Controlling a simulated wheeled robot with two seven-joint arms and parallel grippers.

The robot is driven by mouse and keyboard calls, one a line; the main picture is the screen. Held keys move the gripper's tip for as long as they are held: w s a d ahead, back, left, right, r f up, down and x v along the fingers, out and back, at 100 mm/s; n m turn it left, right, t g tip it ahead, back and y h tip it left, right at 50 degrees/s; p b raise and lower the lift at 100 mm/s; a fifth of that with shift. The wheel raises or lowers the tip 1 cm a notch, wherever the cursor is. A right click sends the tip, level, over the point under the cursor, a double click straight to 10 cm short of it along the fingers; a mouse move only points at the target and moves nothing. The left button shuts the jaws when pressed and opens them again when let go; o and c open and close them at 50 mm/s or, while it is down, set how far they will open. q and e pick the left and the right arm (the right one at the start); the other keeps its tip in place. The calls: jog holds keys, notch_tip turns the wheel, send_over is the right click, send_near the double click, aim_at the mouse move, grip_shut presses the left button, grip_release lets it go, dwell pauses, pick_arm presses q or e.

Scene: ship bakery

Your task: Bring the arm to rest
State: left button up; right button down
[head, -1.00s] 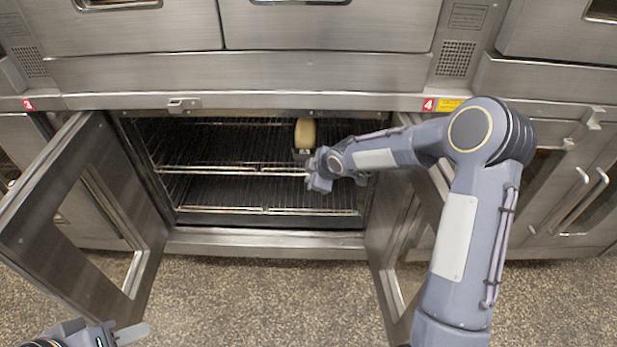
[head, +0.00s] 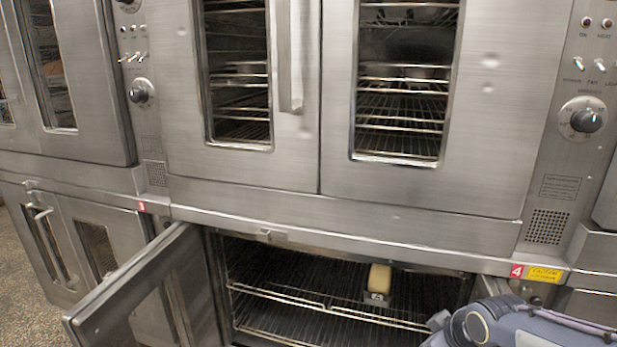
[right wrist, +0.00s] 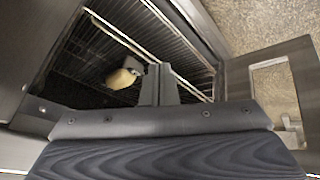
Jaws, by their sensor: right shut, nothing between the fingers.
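My right arm is in the bottom right of the head view, with the right gripper (head: 437,322) partly cut off by the lower edge, in front of the lower oven's opening. In the right wrist view the gripper's fingers (right wrist: 158,78) are together and empty. A pale tan loaf (head: 379,278) sits in a small dark holder (head: 377,298) on the oven's upper wire rack (head: 290,293). The loaf also shows in the right wrist view (right wrist: 122,78), left of the fingers and apart from them. My left gripper is out of view.
The lower oven's left door (head: 150,285) stands open, jutting forward. Closed upper oven doors (head: 305,165) are above. A control knob (head: 585,120) is at the right. Speckled floor (head: 25,265) shows at the left.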

jog(key=s+a+r+m+y+p, duration=0.15)
jog(key=s+m, duration=0.35)
jog(key=s, duration=0.6)
jog(key=s+a+r+m+y+b, duration=0.1)
jog(key=s+a+r+m, duration=0.2)
jog(key=s, duration=0.8)
notch_tip(320, 180, up, 18)
jog(key=p, duration=1.9)
jog(key=shift+w+d+f+m, duration=0.2)
jog(key=shift+w+d+m, duration=0.05)
jog(key=shift+w+m, duration=0.15)
